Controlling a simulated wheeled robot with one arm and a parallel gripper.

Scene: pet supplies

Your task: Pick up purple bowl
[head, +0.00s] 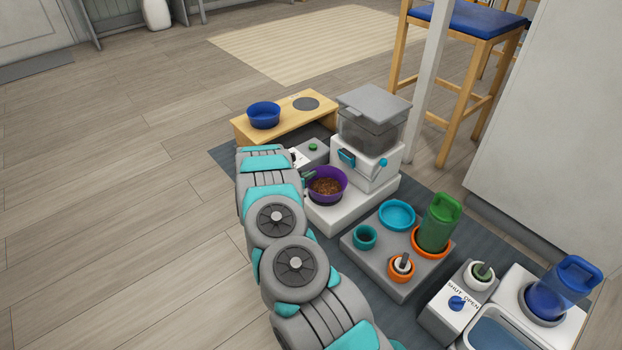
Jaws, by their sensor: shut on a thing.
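The purple bowl (341,193), with brown kibble in it, is on the white base of the food dispenser (377,165), in front of its spout. My gripper (309,177) is at the bowl's left rim and is shut on it. Only a small part of the gripper shows, since my arm covers the rest. The bowl looks upright. I cannot tell whether it touches the base or is slightly raised.
A wooden stand (287,121) with a blue bowl (264,114) is behind. A grey tray (374,263) with a teal dish, cups and a green bottle (438,222) is at right. A blue bottle (563,288) stands farther right. The wooden floor at left is clear.

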